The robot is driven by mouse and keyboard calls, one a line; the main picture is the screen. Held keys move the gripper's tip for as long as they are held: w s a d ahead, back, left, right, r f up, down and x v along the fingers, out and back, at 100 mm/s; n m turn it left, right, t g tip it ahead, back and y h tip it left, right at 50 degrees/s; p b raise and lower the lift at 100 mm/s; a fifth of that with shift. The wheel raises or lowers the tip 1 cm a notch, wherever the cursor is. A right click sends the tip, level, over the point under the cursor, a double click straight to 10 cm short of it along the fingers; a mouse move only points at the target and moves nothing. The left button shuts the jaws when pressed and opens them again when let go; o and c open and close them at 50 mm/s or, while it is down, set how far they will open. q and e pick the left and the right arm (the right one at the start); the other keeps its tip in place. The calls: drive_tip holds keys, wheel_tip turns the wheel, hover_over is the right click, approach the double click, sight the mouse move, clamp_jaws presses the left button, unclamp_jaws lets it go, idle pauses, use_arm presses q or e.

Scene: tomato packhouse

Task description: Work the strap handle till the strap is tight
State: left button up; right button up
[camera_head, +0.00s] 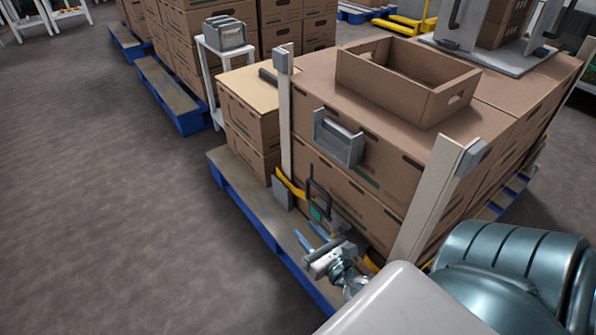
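A yellow strap (290,186) runs low around the stacked cartons on a blue pallet. A dark loop-shaped strap handle (319,193) stands up at the strap, against the cartons' side, with a small teal part (316,213) below it. My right gripper (304,228) is just below and in front of the handle, its two fingers apart with nothing seen between them. It appears not to touch the handle. Part of the strap to the right is hidden behind my arm. My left gripper is not in view.
Pale corner posts (286,115) stand at the load's edges, another (432,195) close to my arm. A grey bracket (338,140) hangs on the cartons (385,205). An open carton (408,82) sits on top. The blue pallet (262,228) projects in front; the floor left is clear.

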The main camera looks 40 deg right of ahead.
drive_tip(key=shift+s+a, duration=0.1)
drive_tip(key=shift+s, duration=1.25)
